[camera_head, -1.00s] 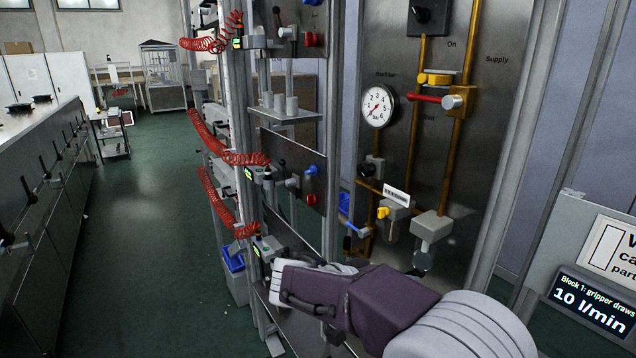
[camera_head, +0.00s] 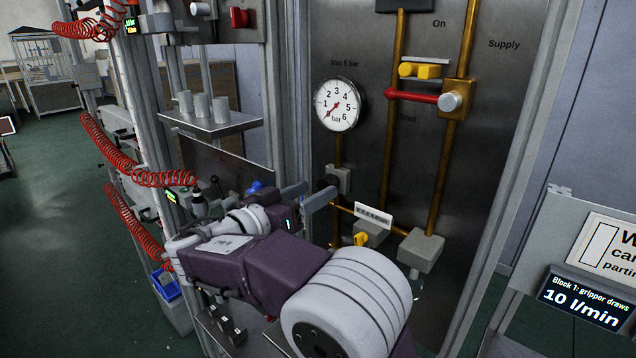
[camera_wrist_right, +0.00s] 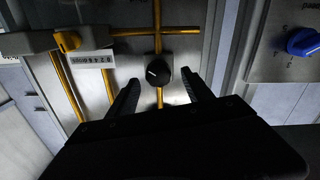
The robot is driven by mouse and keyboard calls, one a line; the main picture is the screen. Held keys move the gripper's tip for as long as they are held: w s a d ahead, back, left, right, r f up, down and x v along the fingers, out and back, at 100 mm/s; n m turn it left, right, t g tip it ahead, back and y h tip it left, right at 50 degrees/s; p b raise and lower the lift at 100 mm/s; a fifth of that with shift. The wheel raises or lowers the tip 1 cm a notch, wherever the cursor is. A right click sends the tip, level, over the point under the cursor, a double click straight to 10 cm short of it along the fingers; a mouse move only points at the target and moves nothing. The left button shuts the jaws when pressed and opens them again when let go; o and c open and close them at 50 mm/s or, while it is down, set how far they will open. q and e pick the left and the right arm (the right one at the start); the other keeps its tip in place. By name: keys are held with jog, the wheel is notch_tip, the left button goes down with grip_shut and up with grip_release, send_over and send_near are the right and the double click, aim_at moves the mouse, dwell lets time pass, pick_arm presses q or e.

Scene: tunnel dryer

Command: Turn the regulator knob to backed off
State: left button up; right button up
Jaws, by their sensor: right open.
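The black regulator knob (camera_wrist_right: 158,72) has a white pointer line and sits on a brass pipe in the right wrist view. The line points up and left there. In the head view my gripper largely hides the knob; the grey block (camera_head: 340,180) shows beside the fingertips. My right gripper (camera_head: 308,194) is open, its fingers pointing at the panel. In the wrist view the fingers (camera_wrist_right: 160,88) stand on both sides just short of the knob, with nothing held. The gauge (camera_head: 338,104) has its needle at the low end. My left gripper is not in view.
A blue knob (camera_wrist_right: 303,42) is on another panel at right. Red coiled hoses (camera_head: 150,178) and a shelf with cylinders (camera_head: 210,123) stand left in the head view.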

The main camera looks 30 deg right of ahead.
aim_at(329, 184)
jog(key=shift+x, duration=0.8)
jog(key=shift+d+r, duration=0.1)
jog(key=shift+d, duration=0.25)
jog(key=shift+s+d, duration=0.1)
jog(key=shift+d, duration=0.05)
jog(key=shift+w, duration=0.2)
jog(key=c, duration=0.7)
jog(key=shift+s, duration=0.1)
grip_shut()
jog(key=shift+n, duration=0.3)
